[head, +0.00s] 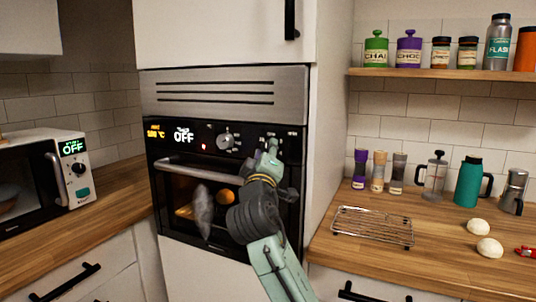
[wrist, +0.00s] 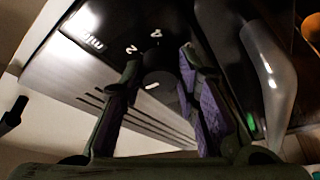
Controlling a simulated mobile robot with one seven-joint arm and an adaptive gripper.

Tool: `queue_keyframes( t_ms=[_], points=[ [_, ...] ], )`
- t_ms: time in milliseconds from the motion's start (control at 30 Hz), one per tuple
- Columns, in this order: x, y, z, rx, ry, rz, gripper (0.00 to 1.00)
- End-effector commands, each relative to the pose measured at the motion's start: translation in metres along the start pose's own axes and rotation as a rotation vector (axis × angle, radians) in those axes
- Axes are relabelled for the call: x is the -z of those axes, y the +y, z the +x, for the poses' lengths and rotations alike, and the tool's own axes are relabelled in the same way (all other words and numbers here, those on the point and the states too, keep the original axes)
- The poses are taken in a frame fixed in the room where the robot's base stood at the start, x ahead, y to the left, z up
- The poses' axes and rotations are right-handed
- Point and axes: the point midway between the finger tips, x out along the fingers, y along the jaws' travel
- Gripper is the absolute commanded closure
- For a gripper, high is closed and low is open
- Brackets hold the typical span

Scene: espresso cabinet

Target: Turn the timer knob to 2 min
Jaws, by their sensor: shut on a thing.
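The oven's black control panel (head: 180,136) is on the tall cabinet in the head view. My gripper (head: 270,147) is at the panel's right part and hides the knob there. In the wrist view, the dark round timer knob (wrist: 158,84) sits between the two fingers of my gripper (wrist: 160,64), which are shut on it. A short white mark shows on the knob. White numerals that look like 2 and 4 show on the panel past it. The full dial and the pointer's exact setting cannot be read.
Another oven knob (head: 225,141) is left of my gripper. The oven door handle (head: 190,164) runs below the panel. A microwave (head: 40,170) stands on the left counter. A wire rack (head: 372,226) and several kitchen items are on the right counter.

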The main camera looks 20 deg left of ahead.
Motion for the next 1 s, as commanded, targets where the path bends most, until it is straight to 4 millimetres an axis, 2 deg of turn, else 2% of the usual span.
queue_keyframes(
  t_ms=[267, 1000],
  points=[
    [-0.0008, -0.007, -0.0012, -0.052, 0.002, 0.136, 0.99],
    [0.0027, -0.0117, 0.0004, -0.304, 0.001, 0.743, 0.99]
  ],
)
